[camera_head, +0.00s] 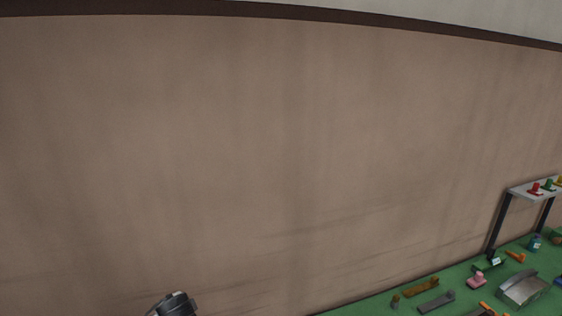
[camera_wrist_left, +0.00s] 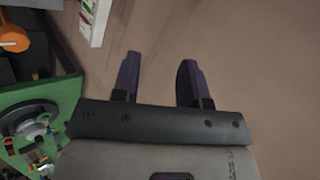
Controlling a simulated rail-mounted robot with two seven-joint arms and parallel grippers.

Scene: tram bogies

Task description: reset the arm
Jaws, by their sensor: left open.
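My left gripper (camera_wrist_left: 160,80) shows in the left wrist view with its two dark fingers apart and nothing between them. It is in front of a plain brown surface. In the head view a grey and black part of my own arm (camera_head: 173,305) shows at the bottom edge, left of the middle; its fingers cannot be made out there. My right gripper is in neither view.
A green surface (camera_head: 380,304) with several small parts lies at the lower right of the head view. A raised shelf (camera_head: 521,193) holds coloured pieces. A brown wall (camera_head: 250,150) fills most of the view. Green equipment (camera_wrist_left: 62,110) is at the left in the wrist view.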

